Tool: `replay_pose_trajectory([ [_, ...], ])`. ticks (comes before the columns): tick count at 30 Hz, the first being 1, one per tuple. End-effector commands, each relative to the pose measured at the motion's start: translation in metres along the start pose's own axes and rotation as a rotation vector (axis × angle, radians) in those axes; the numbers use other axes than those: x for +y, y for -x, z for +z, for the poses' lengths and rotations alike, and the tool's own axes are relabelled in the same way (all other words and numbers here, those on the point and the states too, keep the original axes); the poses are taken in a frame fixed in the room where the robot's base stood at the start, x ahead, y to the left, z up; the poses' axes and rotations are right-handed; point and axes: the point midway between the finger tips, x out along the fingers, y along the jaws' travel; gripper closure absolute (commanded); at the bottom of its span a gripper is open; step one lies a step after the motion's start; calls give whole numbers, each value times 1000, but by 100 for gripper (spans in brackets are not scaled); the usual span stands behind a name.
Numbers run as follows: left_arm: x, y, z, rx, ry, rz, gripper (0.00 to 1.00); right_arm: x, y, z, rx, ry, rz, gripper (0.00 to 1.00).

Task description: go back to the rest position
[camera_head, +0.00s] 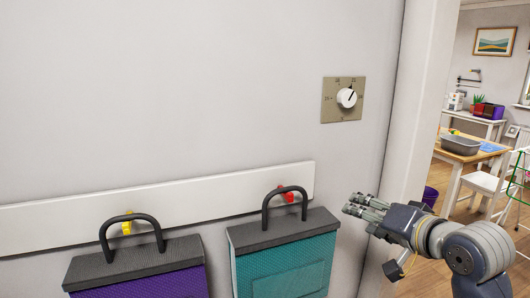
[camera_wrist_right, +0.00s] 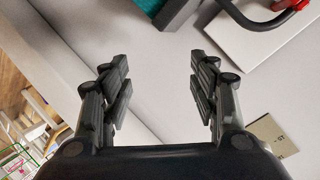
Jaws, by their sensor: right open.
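My right gripper (camera_head: 366,207) is at the right of the head view, in front of the wall's right end and just right of the teal bag. In the right wrist view its two fingers (camera_wrist_right: 157,85) are spread apart with nothing between them. The grey wall lies beyond them. My left gripper is not in either view.
A teal bag (camera_head: 285,262) and a purple bag (camera_head: 140,280) hang by black handles from a red hook (camera_head: 286,195) and a yellow hook (camera_head: 127,226) on a white rail (camera_head: 210,198). A dial (camera_head: 347,97) is on the wall. A table (camera_head: 452,157) and a white chair (camera_head: 484,183) stand beyond the opening.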

Motion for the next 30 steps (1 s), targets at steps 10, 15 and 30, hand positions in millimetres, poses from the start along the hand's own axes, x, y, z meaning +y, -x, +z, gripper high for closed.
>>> replay_pose_trajectory([
  [10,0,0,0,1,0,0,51,137,8,197,-309,298,274,45],
  [15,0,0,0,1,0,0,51,187,48,280,-481,439,360,45],
  [30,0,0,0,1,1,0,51,251,151,403,-826,670,444,45],
])
